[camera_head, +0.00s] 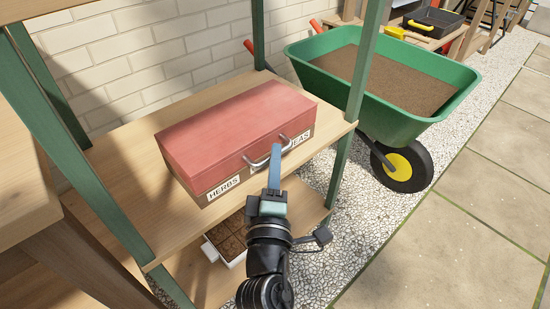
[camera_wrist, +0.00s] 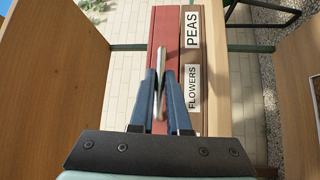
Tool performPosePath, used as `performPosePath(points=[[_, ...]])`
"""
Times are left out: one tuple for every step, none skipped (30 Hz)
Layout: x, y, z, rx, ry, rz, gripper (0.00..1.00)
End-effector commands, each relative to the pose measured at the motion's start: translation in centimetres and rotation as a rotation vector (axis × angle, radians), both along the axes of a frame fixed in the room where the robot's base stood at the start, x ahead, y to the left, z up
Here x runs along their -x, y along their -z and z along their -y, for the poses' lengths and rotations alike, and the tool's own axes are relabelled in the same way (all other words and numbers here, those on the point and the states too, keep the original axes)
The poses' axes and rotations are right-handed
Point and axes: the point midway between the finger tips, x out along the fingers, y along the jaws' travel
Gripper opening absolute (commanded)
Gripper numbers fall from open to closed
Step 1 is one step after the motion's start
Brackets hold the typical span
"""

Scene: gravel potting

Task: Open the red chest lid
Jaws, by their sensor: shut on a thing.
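The red chest (camera_head: 235,130) sits on the wooden shelf, with its red lid down. Its lower front band carries white labels, HERBS at the left and one ending in EAS at the right. A silver handle (camera_head: 265,160) is fixed on the front of the lid. My gripper (camera_head: 274,155) reaches up to the handle from the front. In the wrist view, the blue fingers of my gripper (camera_wrist: 162,85) are shut on the silver handle (camera_wrist: 159,90). The chest's red lid (camera_wrist: 165,30) and the labels PEAS and FLOWERS also show there. The chest's inside is hidden.
The wooden shelf (camera_head: 115,145) has green posts (camera_head: 363,60) on both sides of the chest. A tray (camera_head: 226,240) stands on the lower shelf. A green wheelbarrow (camera_head: 400,120) full of brown soil stands at the right. Gravel and paving lie clear in front.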

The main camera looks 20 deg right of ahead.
Motion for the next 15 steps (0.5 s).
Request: performPosePath(points=[[0.0, -0.5, -0.1, 0.002, -0.001, -0.005, 0.00], [0.0, -0.7, -0.1, 0.004, -0.001, -0.009, 0.00], [-0.1, -1.0, -0.1, 0.006, -0.002, -0.014, 0.00], [-0.1, -1.2, -0.1, 0.008, -0.002, -0.020, 0.00], [-0.1, -1.4, -0.1, 0.010, -0.002, -0.026, 0.00], [-0.1, -1.7, -0.1, 0.013, -0.002, -0.036, 0.00], [-0.2, -2.0, -0.1, 0.017, -0.002, -0.045, 0.00], [-0.2, -2.2, -0.1, 0.021, -0.002, -0.053, 0.00], [-0.2, -2.6, -0.2, 0.024, -0.002, -0.066, 0.00], [-0.3, -2.8, -0.2, 0.028, -0.002, -0.076, 0.00], [-0.3, -3.1, -0.2, 0.033, -0.002, -0.087, 0.00], [-0.4, -3.5, -0.2, 0.038, -0.002, -0.103, 0.00], [-0.4, -3.7, -0.2, 0.042, -0.002, -0.113, 0.00], [-0.5, -4.0, -0.3, 0.047, -0.002, -0.125, 0.00], [-0.6, -4.4, -0.3, 0.053, -0.002, -0.142, 0.00]])
